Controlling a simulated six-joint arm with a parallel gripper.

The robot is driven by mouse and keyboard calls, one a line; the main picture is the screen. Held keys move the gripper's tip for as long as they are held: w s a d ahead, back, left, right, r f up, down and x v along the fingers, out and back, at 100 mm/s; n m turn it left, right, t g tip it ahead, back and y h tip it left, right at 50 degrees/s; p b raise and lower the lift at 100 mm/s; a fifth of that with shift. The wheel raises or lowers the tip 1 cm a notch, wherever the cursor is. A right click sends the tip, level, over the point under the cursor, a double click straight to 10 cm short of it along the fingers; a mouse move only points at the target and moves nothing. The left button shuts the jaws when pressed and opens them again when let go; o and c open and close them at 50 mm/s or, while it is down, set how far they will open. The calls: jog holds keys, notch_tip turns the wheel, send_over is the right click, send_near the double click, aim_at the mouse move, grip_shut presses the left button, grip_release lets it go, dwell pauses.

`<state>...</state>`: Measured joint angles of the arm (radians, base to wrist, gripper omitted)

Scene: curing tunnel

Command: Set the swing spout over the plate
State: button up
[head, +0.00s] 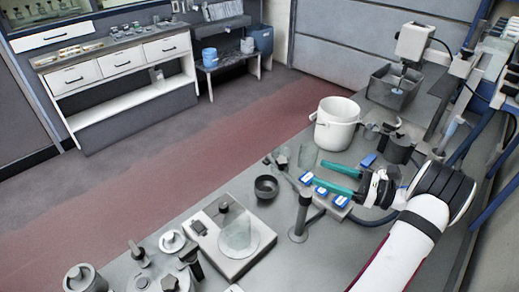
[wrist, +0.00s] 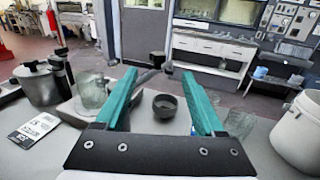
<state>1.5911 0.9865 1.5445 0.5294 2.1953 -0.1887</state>
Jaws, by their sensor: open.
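A low white base carries the round pale plate (head: 256,246), with a clear glass vessel (head: 238,232) on it. The glass also shows left of my fingers in the wrist view (wrist: 92,92). A grey post (head: 300,218) stands right of the base. What looks like the spout, a slim dark arm with an upright end (wrist: 167,67), shows between my fingertips in the wrist view. Its end appears apart from the plate. How it joins the post is unclear. My gripper (head: 308,171) has two green fingers spread apart, with nothing held between them.
A dark bowl (head: 266,187) stands beside the base. A white bucket (head: 336,122) and a clear glass (head: 307,155) stand behind my fingers. A strip with blue-and-white blocks (head: 323,190) lies below them. Lidded pots (head: 84,280) stand at the near left.

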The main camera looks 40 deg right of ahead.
aim_at(285, 175)
jog(key=x, duration=1.5)
jog(key=shift+a, duration=0.3)
grip_shut()
dwell(0.5)
